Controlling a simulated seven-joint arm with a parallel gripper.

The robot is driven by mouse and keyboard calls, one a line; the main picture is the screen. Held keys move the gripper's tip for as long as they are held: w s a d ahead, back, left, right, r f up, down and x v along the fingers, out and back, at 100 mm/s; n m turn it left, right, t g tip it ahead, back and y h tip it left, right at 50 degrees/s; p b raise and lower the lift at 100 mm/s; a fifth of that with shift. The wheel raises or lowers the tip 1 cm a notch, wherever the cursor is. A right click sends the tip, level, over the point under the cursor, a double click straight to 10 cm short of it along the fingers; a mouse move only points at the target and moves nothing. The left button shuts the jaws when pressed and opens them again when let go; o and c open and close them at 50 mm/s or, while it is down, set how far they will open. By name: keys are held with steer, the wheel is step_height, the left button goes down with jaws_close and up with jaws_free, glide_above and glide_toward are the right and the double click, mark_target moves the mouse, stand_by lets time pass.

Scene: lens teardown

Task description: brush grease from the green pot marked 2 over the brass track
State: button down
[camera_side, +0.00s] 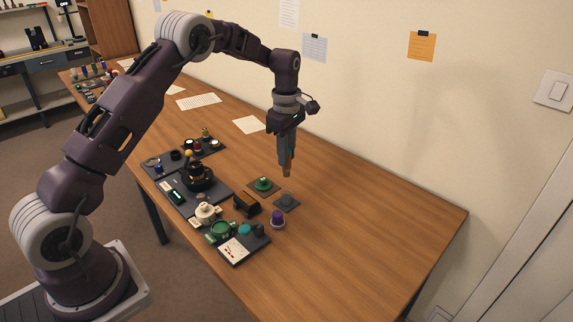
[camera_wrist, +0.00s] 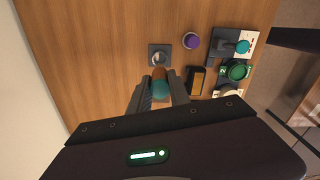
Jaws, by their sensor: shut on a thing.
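The green pot (camera_wrist: 236,71) with a pale 2 lies to the right in the wrist view; in the side view the green pot (camera_side: 221,230) is at the front, away from my gripper. The dark lens barrel (camera_side: 197,178) with a gold-coloured band stands on a dark tray; I cannot tell whether that band is the brass track.
A small mat holds a green piece (camera_side: 263,184); a grey piece (camera_side: 286,201) sits on another below my gripper. Nearby are a black and brown block (camera_side: 246,203), a purple pot (camera_side: 278,217) and a teal piece (camera_side: 245,230). The table's right side is clear.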

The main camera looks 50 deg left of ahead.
steer(key=s+a+g+h, duration=0.2)
steer(key=s+a+g, duration=0.15)
steer(key=s, duration=1.55)
steer(key=shift+a+f, duration=0.15)
steer(key=shift+f, duration=1.4)
steer(key=shift+a+f, duration=0.1)
steer(key=shift+f, duration=1.45)
steer(key=shift+f, duration=0.75)
step_height(320, 180, up, 7)
